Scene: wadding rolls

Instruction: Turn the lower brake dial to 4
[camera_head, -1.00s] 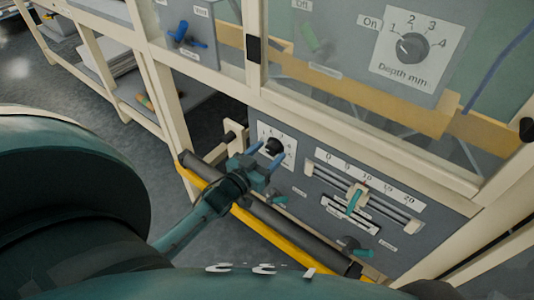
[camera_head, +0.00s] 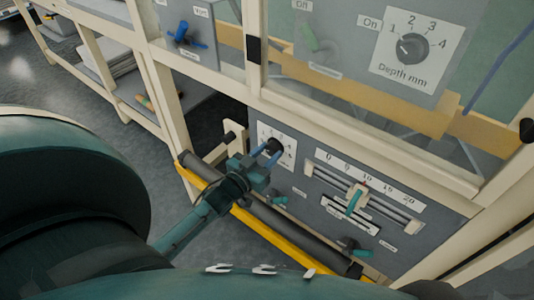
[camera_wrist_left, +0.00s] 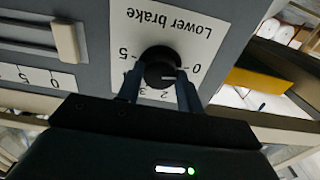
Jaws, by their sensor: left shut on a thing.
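The lower brake dial is a round black knob (camera_head: 274,146) on a white scale plate at the left of the lower grey panel. In the left wrist view the knob (camera_wrist_left: 160,66) shows under the upside-down words "Lower brake". Its pale mark lies on the right, on the side of the 0; the 5 is at the left. My left gripper (camera_head: 269,152) is shut on the knob, with one blue finger on each side. The left wrist view also shows the fingers (camera_wrist_left: 160,82) against the knob. Some scale numbers are partly hidden. My right gripper is not in view.
A slider (camera_head: 356,197) on rails with a 0 to 20 scale is to the right. A dark roller (camera_head: 285,226) and a yellow bar (camera_head: 262,233) run below the panel. The "Depth mm" dial (camera_head: 411,46) is on the panel above.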

